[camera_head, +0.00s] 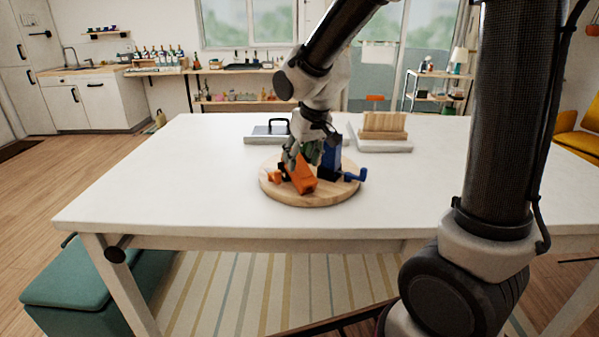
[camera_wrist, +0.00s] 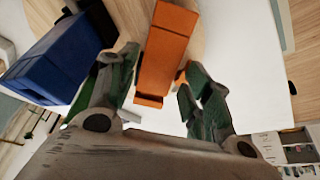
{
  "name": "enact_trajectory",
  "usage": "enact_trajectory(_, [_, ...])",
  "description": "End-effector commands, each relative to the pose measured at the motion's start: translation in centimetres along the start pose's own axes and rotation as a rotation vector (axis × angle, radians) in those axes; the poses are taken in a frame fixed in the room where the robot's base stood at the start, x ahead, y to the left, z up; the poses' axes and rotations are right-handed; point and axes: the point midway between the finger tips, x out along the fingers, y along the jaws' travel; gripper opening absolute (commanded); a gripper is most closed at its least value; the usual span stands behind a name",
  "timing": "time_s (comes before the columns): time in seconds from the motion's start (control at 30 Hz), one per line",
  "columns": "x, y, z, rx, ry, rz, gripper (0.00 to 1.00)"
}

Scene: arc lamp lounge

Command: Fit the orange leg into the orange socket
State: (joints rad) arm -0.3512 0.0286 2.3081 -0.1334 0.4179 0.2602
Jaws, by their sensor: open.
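A round wooden board (camera_head: 318,201) lies near the front of the white table and carries orange and blue parts. An orange block (camera_head: 303,182) leans tilted on it, with a smaller orange piece (camera_head: 274,177) at its left. I cannot tell which orange part is the leg and which the socket. My gripper (camera_head: 299,158) is low over the board, above the orange block. In the wrist view the open fingers (camera_wrist: 160,78) straddle the long orange block (camera_wrist: 168,48), with gaps at the sides. A bit of orange is partly hidden by the right finger.
A blue block (camera_head: 331,158) stands on the board close to my gripper's right, with a blue hooked piece (camera_head: 356,174) beside it. Behind are a grey tray with a black handle (camera_head: 268,133) and a wooden rack (camera_head: 384,126) on a pale base. The table's left side is clear.

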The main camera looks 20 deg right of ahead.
Motion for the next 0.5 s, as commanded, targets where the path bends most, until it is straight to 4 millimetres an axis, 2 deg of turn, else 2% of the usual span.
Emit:
enact_trajectory(0.27, [4.2, 0.2, 0.1, 0.000, -0.004, 0.001, 0.50])
enact_trajectory(0.5, [4.7, 0.1, 0.0, 0.000, -0.001, 0.000, 0.50])
